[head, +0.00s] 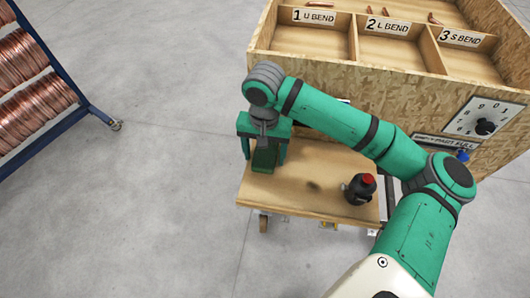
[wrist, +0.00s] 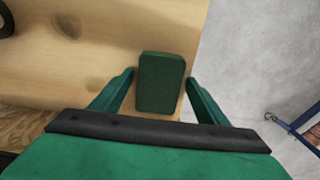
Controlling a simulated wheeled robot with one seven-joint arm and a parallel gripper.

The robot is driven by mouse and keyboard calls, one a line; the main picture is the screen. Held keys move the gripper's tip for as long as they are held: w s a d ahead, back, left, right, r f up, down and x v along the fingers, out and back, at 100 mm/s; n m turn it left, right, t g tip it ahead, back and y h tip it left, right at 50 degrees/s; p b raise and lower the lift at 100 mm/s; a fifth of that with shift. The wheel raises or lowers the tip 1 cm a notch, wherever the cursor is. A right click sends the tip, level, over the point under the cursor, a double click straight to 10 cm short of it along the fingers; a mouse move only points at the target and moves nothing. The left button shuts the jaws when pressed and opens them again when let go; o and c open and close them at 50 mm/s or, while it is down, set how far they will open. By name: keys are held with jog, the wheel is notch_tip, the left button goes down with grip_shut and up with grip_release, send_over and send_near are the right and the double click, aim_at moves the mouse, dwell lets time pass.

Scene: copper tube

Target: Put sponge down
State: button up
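The dark green sponge (wrist: 160,83) is a small block between the two fingers of my gripper (wrist: 160,77) in the wrist view. A narrow gap shows on each side of it, so the fingers look open around it rather than closed on it. In the head view the sponge (head: 264,160) is below my gripper (head: 264,150), over the left end of the wooden cart top (head: 295,195). It appears to rest on the wood near the edge, but its underside is hidden.
A black bottle-like object with a red top (head: 361,188) stands on the cart's right side. A wooden bin box (head: 345,85) with labelled compartments stands behind. A blue rack of copper coils (head: 62,65) is at far left. The cart's middle is clear.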

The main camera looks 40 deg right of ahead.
aim_at(264, 155)
jog(key=shift+r, duration=0.1)
notch_tip(264, 155, up, 12)
jog(key=shift+r, duration=0.15)
dwell(0.5)
